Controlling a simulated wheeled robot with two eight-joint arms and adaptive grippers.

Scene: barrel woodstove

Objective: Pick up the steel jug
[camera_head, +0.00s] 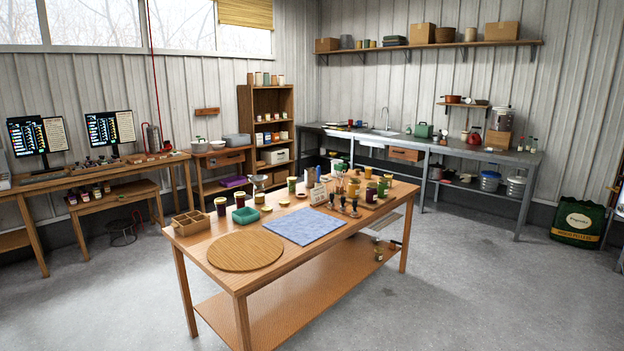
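I cannot pick out the steel jug with certainty. A small silvery metal vessel (259,183) stands at the back of the wooden table (215,299), among jars; its shape is too small to make out. A grey metal cylinder (154,138) stands on the left workbench. A tall metal container (502,119) stands on a wooden box on the steel counter (470,152). Metal pails (490,181) sit on the shelf beneath that counter. Neither of my grippers is in view.
The wooden table holds a round wooden board (245,252), a blue mat (304,226), a green tray (246,215), a divided wooden box (190,222) and several jars. A green sack (579,222) stands at the right. The concrete floor around the table is mostly clear.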

